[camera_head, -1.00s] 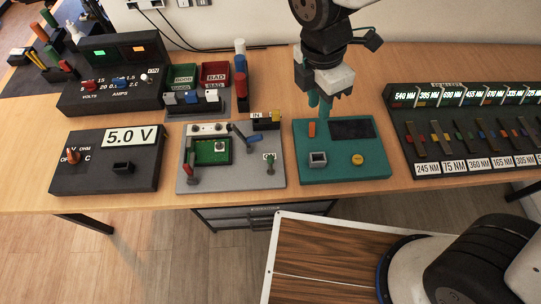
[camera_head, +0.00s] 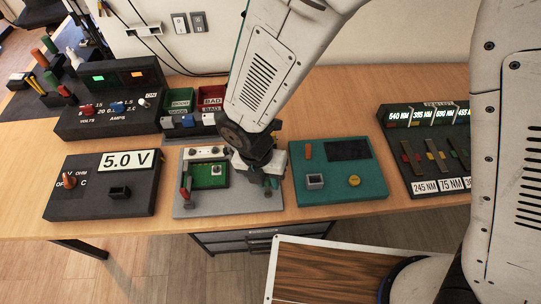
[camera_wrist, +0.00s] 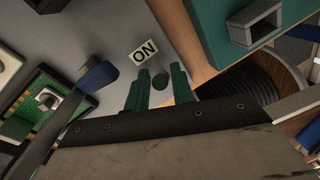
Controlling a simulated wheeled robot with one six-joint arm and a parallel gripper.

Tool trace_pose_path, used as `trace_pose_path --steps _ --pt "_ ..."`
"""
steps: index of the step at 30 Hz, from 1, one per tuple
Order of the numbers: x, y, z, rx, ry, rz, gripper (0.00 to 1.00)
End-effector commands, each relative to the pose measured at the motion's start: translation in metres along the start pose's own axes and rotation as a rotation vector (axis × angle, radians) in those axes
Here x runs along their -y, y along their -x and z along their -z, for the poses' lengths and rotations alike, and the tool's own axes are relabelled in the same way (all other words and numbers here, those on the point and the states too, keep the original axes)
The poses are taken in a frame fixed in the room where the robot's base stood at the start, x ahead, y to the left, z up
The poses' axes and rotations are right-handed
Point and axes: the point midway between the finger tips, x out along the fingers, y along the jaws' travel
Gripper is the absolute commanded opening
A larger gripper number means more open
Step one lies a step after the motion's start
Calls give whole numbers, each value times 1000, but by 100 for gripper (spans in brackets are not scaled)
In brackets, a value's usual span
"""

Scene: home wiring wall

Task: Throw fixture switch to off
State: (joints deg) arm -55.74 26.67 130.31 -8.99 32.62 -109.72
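The fixture (camera_head: 235,208) is a grey plate at the front middle of the table. It carries a green circuit board (camera_head: 209,175). My gripper (camera_head: 270,183) is over its right side and hides most of the switch there. In the wrist view my two green fingers (camera_wrist: 159,78) are apart. A white "ON" label (camera_wrist: 144,52) lies just beyond the fingers on the plate.
A blue-tipped clamp lever (camera_wrist: 97,76) stands left of my fingers in the wrist view. A teal box (camera_head: 350,188) is close on the right. A black 5.0 V meter (camera_head: 135,190) is on the left. Switches and bins (camera_head: 210,97) stand behind the fixture.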

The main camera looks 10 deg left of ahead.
Motion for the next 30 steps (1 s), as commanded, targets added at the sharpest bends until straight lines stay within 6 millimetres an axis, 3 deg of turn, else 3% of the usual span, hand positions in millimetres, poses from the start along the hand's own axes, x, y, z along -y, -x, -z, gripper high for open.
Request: trace_pose_path --steps 9,12,30 --pt "0 -4 0 0 -1 -1 24" --pt "0 -4 0 0 -1 -1 0" --pt "2 -1 6 113 -16 -43 0"
